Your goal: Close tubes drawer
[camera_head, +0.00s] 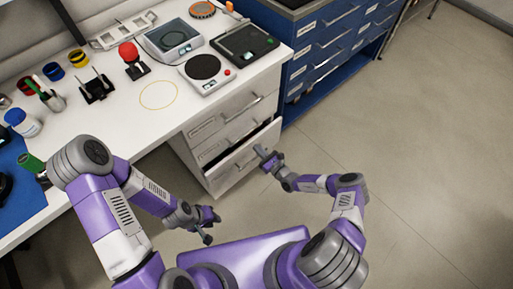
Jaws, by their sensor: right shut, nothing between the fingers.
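A white drawer unit stands under the bench, with stacked drawers. Its lower drawer (228,172) is pulled partly out, and a dark gap shows above its front. The label text is too small to read, so I cannot tell which drawer is the tubes drawer. My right gripper (262,153) is shut with nothing in it, at the right part of the open drawer's front; I cannot tell whether it touches. My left gripper (212,225) is open and empty, in front of and below the unit, apart from the drawer.
The white bench top (150,120) holds a scale (203,69), a red-topped device (131,58) and several small jars. A blue drawer cabinet (325,50) stands right of the unit. The floor (420,150) to the right is clear.

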